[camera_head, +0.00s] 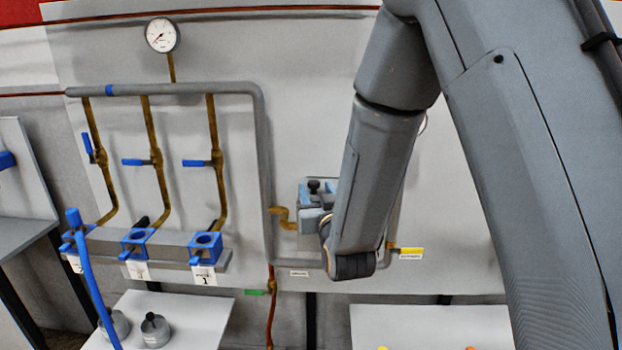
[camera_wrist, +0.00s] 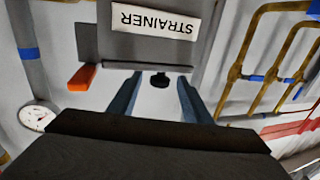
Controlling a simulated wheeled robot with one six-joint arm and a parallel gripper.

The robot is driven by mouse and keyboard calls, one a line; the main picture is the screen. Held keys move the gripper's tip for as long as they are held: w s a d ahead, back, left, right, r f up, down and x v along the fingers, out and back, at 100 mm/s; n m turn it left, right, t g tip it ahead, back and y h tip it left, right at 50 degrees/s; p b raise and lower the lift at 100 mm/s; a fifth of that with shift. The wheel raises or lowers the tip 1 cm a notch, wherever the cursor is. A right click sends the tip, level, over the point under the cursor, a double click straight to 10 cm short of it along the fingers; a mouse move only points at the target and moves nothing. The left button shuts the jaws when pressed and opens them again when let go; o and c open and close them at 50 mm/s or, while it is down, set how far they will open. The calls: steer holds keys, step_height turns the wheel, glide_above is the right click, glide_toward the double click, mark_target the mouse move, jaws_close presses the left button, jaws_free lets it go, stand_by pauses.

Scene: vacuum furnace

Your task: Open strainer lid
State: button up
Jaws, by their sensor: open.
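The strainer is partly hidden behind my arm in the camera_head view. Its black lid knob (camera_head: 314,186) shows there between bluish parts of my gripper (camera_head: 316,196). In the camera_wrist view the picture is upside down, and a white label reading STRAINER (camera_wrist: 154,20) sits on a grey panel. The black knob (camera_wrist: 160,80) shows between the two blue-grey fingers of my gripper (camera_wrist: 158,98). The fingers are apart, one on each side of the knob, and do not seem to touch it. The lid's edges are hard to make out.
An orange handle (camera_wrist: 82,78) is beside the strainer in the camera_wrist view. Pipes with blue valve handles (camera_head: 138,162) and a pressure gauge (camera_head: 161,35) are on the wall panel to the left. Blue-topped blocks (camera_head: 205,244) stand on a ledge below. A yellow tag (camera_head: 411,251) is right of my arm.

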mark_target(322, 184)
steer(key=p+x, duration=0.2)
steer(key=x, duration=0.5)
jaws_close()
